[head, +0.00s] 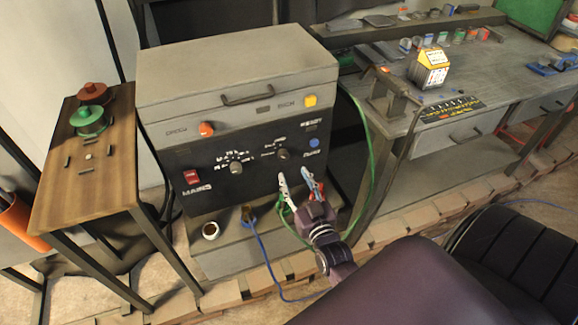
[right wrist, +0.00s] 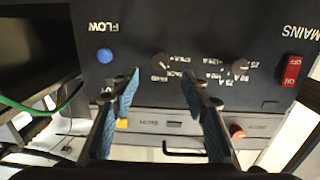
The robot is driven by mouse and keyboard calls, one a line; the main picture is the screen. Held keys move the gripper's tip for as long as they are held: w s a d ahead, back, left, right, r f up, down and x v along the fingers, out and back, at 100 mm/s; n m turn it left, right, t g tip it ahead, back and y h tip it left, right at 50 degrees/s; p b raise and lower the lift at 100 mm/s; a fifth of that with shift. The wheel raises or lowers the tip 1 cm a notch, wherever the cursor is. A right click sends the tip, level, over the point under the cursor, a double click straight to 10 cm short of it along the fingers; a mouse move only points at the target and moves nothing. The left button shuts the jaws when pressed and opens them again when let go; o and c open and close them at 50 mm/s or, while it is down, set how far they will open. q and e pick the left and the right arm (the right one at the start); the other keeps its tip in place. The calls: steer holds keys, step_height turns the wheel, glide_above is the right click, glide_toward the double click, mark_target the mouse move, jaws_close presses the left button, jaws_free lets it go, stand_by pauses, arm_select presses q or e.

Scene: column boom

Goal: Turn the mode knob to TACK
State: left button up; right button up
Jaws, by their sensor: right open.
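The welding machine's black front panel (head: 258,178) carries two dark knobs with pale lettering around them. The right-hand one, apparently the mode knob (head: 283,153), also shows in the upside-down right wrist view (right wrist: 161,60). Its lettering is too small to read surely, so I cannot tell its setting. The other is an ampere dial (head: 236,167). My right gripper (head: 294,179) is open and empty, below the mode knob in the head view. In the right wrist view, its blue-padded fingers (right wrist: 160,88) spread to either side of the knob, apparently apart from it. My left gripper is out of view.
A red mains switch (head: 191,177) and a blue button (head: 314,143) flank the knobs. An orange knob (head: 206,129) and a yellow button (head: 310,101) sit higher. Green and blue cables hang near my right gripper. A workbench (head: 470,75) stands at right, a wooden side table (head: 75,195) at left.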

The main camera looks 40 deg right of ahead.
steer(key=shift+v, duration=1.5)
steer(key=s+a+f+n+g+y, duration=0.15)
steer(key=s+a+f, duration=0.25)
steer(key=f, duration=0.6)
steer(key=s+a+f+g+y, duration=0.1)
steer(key=s+a+f+g, duration=0.25)
steer(key=f, duration=0.55)
steer(key=s+a+f+n+g+y, duration=0.1)
steer(key=s+a+f+g+y, duration=0.2)
steer(key=f, duration=0.7)
steer(key=s+f+n+g, duration=0.1)
steer(key=s+f, duration=0.4)
steer(key=s, duration=0.5)
steer(key=s+f+n+g, duration=0.1)
steer(key=s+f+g, duration=0.3)
steer(key=s, duration=0.6)
steer(key=s+f+n+g, duration=0.1)
steer(key=s+f+g, duration=0.2)
steer(key=s+f, duration=0.4)
steer(key=s+h, duration=0.1)
steer(key=s, duration=0.2)
steer(key=shift+s+a, duration=0.2)
steer(key=shift+a, duration=0.05)
steer(key=shift+f, duration=0.2)
